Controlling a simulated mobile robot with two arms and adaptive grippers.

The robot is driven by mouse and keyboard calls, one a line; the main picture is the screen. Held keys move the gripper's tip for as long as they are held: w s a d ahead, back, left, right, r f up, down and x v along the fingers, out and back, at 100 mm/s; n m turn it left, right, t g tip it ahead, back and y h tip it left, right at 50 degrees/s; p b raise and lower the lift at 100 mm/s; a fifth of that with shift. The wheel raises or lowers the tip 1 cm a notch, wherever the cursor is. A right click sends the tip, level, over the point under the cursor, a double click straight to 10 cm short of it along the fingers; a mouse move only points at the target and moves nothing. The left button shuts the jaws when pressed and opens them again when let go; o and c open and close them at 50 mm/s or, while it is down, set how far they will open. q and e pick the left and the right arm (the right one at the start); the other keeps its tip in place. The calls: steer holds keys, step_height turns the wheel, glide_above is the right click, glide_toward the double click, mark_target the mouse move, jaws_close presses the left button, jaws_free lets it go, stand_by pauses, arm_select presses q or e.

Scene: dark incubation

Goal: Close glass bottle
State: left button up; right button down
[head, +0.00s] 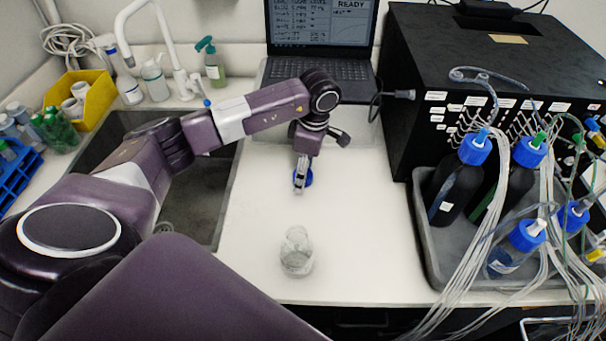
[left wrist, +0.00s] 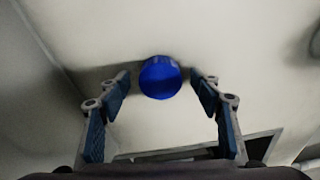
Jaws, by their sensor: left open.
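A clear glass bottle (head: 297,252) stands upright and uncapped on the white counter near its front edge. A blue cap (head: 309,178) lies on the counter behind the bottle, partly hidden by my left gripper (head: 299,182). In the left wrist view, the blue cap (left wrist: 160,77) shows between and beyond the open fingertips. The fingers do not touch it in that view. My left gripper is open and empty, pointing down over the cap. My right gripper is in neither view.
A laptop (head: 320,75) stands at the back. A grey tray (head: 430,262) with several blue-capped bottles and tubing is at right, before a black box (head: 480,60). A sink (head: 200,200) lies at left under my arm. The counter around the glass bottle is clear.

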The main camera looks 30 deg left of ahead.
arm_select(q)
steer(key=shift+c, duration=0.4)
steer(key=c, duration=0.9)
steer(key=shift+o, duration=0.2)
step_height(320, 180, up, 20)
steer(key=b, duration=0.1)
steer(key=shift+b, duration=0.4)
